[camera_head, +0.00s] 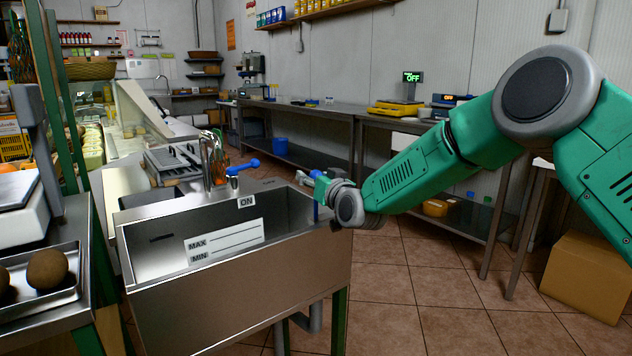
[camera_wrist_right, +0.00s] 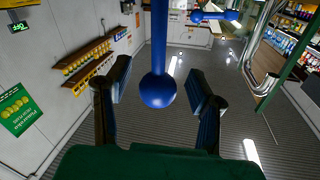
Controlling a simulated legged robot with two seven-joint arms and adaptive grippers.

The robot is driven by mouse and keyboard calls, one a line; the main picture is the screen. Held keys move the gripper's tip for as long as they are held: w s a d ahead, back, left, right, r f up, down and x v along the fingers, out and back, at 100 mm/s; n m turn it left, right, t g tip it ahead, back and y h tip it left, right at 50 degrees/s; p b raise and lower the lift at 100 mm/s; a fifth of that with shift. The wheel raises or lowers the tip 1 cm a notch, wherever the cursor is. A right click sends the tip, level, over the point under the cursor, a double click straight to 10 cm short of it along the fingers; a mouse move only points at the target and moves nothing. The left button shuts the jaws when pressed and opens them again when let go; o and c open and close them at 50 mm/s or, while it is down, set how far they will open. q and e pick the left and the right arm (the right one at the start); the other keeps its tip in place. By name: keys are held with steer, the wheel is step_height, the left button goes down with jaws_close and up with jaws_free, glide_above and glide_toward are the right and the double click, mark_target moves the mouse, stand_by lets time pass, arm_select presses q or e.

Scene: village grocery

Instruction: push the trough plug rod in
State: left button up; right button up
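The steel trough (camera_head: 240,290) stands in the middle of the head view, with a gauge plate marked MAX and MIN on its inner wall. In the right wrist view, the rod's ball end (camera_wrist_right: 158,91) sits between the two spread fingers of the right gripper (camera_wrist_right: 159,88), with a gap on each side. The right gripper is open and holds nothing. My left gripper is not in view.
A tap (camera_head: 214,160) with a blue lever (camera_head: 246,165) and an ON label stands behind the trough. A tray with brown round fruit (camera_head: 47,269) is at the left. A long steel counter (camera_head: 310,108) runs along the back. Tiled floor is free right of the trough.

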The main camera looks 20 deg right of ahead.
mark_target(316, 219)
steer(key=shift+a+r, duration=0.25)
steer(key=shift+a, duration=0.35)
steer(key=shift+d+f, duration=0.1)
steer(key=shift+d, duration=0.6)
steer(key=c, duration=0.8)
steer(key=shift+d+f, duration=0.15)
steer(key=shift+d, duration=0.25)
jaws_close()
steer(key=shift+a, duration=0.25)
step_height(316, 219, down, 4)
steer(key=shift+s+f+b, duration=0.1)
steer(key=shift+b, duration=0.5)
steer(key=o, duration=0.8)
jaws_free()
steer(key=shift+a, duration=0.1)
